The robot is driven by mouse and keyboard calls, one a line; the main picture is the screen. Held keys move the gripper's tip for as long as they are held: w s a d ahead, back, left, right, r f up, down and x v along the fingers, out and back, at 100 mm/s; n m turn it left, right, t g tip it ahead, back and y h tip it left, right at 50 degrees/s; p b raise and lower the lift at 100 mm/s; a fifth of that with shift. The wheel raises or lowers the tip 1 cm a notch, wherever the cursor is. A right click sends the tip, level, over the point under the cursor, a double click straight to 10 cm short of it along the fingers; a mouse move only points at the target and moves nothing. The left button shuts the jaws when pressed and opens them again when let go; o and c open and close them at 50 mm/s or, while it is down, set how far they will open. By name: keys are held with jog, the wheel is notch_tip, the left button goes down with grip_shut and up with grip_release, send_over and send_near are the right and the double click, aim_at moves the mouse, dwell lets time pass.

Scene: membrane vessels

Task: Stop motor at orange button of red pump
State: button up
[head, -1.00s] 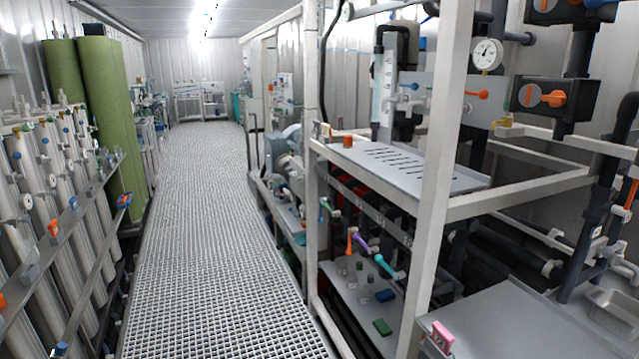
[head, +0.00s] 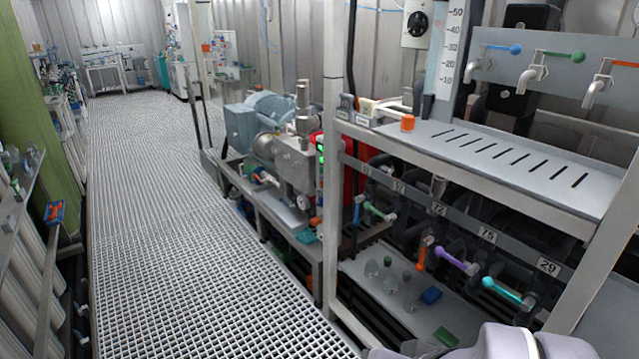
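A red body (head: 353,170), which may be the red pump, shows only in part behind the rack's white upright post and under the shelf. A dark narrow panel with green lights (head: 320,152) sits just left of that post, with a bit of red above it. I cannot make out an orange button on the red body. My gripper is not in view; only a smooth pale grey part of my arm shows at the bottom right.
A grated walkway (head: 170,230) runs free along the left to the back. A grey-blue motor unit (head: 262,120) stands on a low frame left of the post. The rack (head: 334,230) has coloured valve handles (head: 455,260) and a lower shelf (head: 375,295) with small glassware.

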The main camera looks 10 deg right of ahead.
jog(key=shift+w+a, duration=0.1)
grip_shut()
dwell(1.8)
